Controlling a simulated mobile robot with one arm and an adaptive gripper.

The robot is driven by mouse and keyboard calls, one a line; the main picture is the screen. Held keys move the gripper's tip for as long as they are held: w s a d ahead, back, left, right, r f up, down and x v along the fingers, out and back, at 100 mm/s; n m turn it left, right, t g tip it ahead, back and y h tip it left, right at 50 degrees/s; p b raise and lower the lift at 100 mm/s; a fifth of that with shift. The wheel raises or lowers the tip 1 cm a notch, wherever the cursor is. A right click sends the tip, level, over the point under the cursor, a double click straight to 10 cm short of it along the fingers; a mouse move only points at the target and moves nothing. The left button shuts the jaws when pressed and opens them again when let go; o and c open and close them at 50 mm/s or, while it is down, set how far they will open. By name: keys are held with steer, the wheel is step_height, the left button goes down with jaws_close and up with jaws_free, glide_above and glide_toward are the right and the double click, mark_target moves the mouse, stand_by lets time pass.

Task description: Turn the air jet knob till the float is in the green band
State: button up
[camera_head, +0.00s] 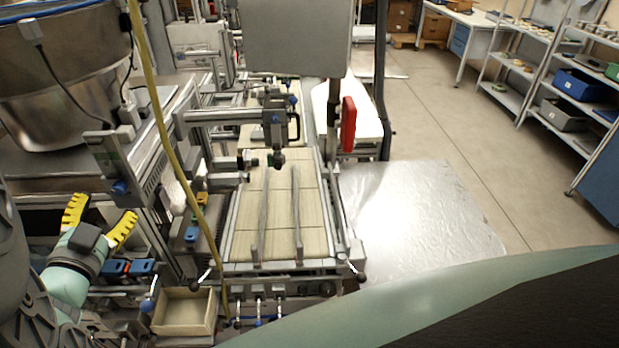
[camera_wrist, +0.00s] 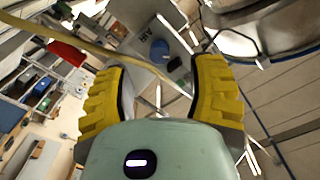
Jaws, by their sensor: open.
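My gripper (camera_head: 99,218) is at the left in the head view, beside the big metal bowl and the conveyor. Its two yellow ribbed fingers are spread apart with nothing between them. In the wrist view (camera_wrist: 162,95) the fingers stand left and right. Beyond them, a pale panel carries a round blue part (camera_wrist: 160,50) that looks like a knob, with a dark part beside it and small lettering that I cannot read for certain. The fingers are apart from it. I cannot make out the float or the green band in either view.
The metal bowl (camera_head: 62,72) stands at the left. The conveyor (camera_head: 278,215) with two rails runs up the middle. A yellow hose (camera_head: 165,130) hangs in front of the machine. An open box (camera_head: 185,312) sits at the front. Open floor (camera_head: 465,125) lies at the right.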

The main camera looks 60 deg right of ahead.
steer(key=v, duration=0.7)
steer(key=shift+o, duration=0.4)
steer(key=shift+s, duration=0.1)
